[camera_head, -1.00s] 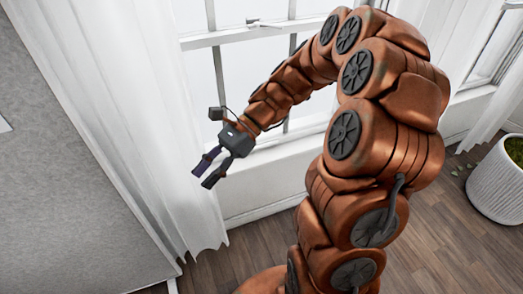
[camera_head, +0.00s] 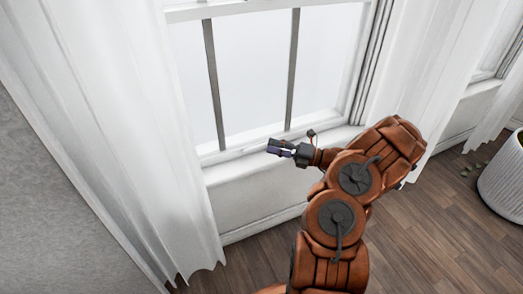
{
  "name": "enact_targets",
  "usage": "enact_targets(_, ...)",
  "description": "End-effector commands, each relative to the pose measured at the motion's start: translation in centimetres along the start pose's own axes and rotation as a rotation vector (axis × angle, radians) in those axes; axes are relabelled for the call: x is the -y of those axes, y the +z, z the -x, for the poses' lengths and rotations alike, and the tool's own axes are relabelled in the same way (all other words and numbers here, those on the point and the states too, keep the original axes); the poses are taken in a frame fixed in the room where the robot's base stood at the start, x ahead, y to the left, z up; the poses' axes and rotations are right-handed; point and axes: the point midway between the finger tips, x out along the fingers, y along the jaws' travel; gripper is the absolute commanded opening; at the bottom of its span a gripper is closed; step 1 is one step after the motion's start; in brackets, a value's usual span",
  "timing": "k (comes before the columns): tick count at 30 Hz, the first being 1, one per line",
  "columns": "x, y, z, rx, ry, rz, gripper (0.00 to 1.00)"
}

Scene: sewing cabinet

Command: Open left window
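The left window (camera_head: 252,80) fills the upper middle of the head view. It has a white frame, pale panes and two dark upright bars. Its bottom rail (camera_head: 240,150) looks to be down at the white sill (camera_head: 240,168), though my gripper and arm cover part of the right side there. My gripper (camera_head: 271,147) is in front of the bottom rail, just above the sill, with its fingers pointing left. It holds nothing that I can see. It is too small and edge-on to show the finger gap, or whether it touches the rail.
White curtains hang left (camera_head: 120,130) and right (camera_head: 425,85) of the window. Another window (camera_head: 503,45) is at the upper right. A white planter (camera_head: 505,185) stands on the wooden floor (camera_head: 420,235) at the right. A grey surface (camera_head: 50,210) fills the lower left.

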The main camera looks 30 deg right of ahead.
Motion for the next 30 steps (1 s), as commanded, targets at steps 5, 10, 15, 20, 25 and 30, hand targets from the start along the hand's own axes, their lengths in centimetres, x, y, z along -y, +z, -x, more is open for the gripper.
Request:
enact_targets(5,3.6,1.0,3.5,0.099,-0.008,-0.093,0.37)
enact_targets(10,4.2,1.3,3.6,0.121,-0.007,-0.115,0.37)
enact_targets(15,4.2,1.5,1.5,0.118,-0.004,-0.116,0.37)
enact_targets(20,4.3,1.7,-0.9,0.118,-0.007,-0.117,0.37)
enact_targets(25,4.2,2.0,-2.7,0.118,-0.007,-0.115,0.37)
enact_targets(30,4.1,2.2,-3.5,0.120,-0.007,-0.114,0.37)
